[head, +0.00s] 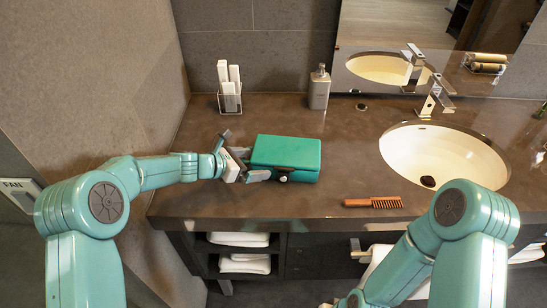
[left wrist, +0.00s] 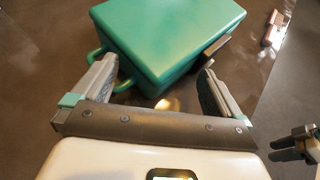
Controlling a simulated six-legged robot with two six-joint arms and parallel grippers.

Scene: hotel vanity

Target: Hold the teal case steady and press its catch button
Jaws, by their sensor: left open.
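The closed teal case (head: 286,152) lies on the brown counter, left of the sink. A dark catch (head: 283,178) is on its front face; it also shows at the right edge of the case in the left wrist view (left wrist: 216,48). My left gripper (head: 243,158) is open at the case's left end, with its fingers spread to either side of that end; I cannot tell whether they touch it. In the left wrist view the case (left wrist: 165,35) lies between and beyond the fingers. My right gripper (left wrist: 297,146) shows partly at the right edge there; its jaw state is unclear.
A brown comb (head: 374,202) lies right of the case near the counter's front edge. A soap bottle (head: 319,88) and a holder with white items (head: 229,90) stand behind. The sink (head: 440,155) is at right. Folded towels (head: 240,240) sit below.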

